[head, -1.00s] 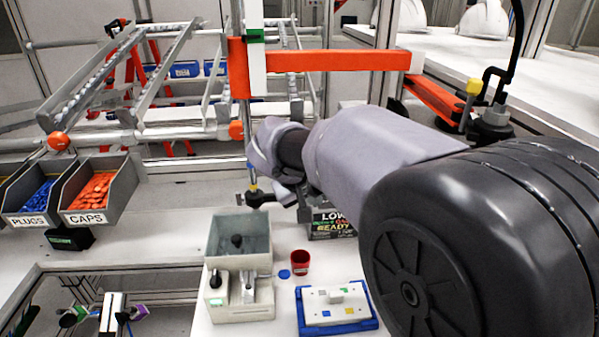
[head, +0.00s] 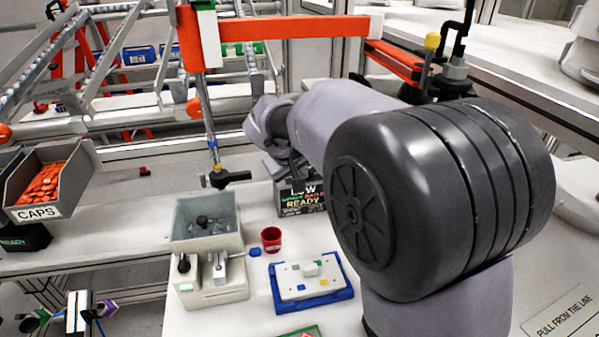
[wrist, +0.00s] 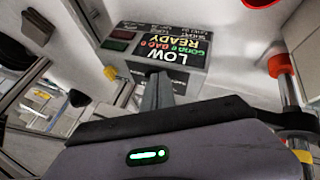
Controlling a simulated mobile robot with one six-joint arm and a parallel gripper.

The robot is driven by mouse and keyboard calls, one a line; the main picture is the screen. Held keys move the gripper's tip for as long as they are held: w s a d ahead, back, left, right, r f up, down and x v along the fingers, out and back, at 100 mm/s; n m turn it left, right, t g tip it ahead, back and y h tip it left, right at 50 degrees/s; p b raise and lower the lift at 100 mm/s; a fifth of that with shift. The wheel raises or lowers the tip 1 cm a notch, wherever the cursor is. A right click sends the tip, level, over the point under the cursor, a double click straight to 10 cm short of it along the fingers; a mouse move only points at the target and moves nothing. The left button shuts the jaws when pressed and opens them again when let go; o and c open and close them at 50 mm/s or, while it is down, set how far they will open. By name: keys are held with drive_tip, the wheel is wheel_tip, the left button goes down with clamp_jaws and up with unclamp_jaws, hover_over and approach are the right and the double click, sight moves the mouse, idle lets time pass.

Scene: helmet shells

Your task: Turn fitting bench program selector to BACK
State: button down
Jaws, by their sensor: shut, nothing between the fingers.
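A dark display box (head: 300,198) reading LOW, GOOD, BAD and READY stands at the back of the white bench. It fills the upper middle of the wrist view (wrist: 175,50), with red and green patches on its left side. My gripper (wrist: 157,78) is shut and empty, its grey fingertips close in front of the box's lower face. I cannot tell whether they touch it. No selector knob or BACK marking is readable; the fingers cover part of that face. In the head view my arm hides most of the gripper.
A grey machine with an open bin (head: 207,222) stands left on the bench. Beside it are a red cup (head: 271,240), a blue disc (head: 255,252) and a blue tray (head: 318,298) with a white plate. A CAPS bin (head: 45,185) is at far left. An orange beam (head: 290,28) crosses behind.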

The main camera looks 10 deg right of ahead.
drive_tip(key=d+n+y+p, duration=0.1)
drive_tip(key=n+p, duration=0.1)
drive_tip(key=p, duration=0.1)
drive_tip(key=d+n+y+p, duration=0.1)
drive_tip(key=n+p, duration=0.1)
drive_tip(key=p, duration=0.1)
drive_tip(key=shift+s+r+t, duration=0.1)
drive_tip(key=shift+r+t, duration=0.1)
drive_tip(key=shift+t, duration=0.2)
drive_tip(key=shift+s+d+f, duration=0.1)
drive_tip(key=shift+d+f, duration=0.05)
drive_tip(key=shift+d, duration=0.1)
idle(0.5)
drive_tip(key=shift+a, duration=0.1)
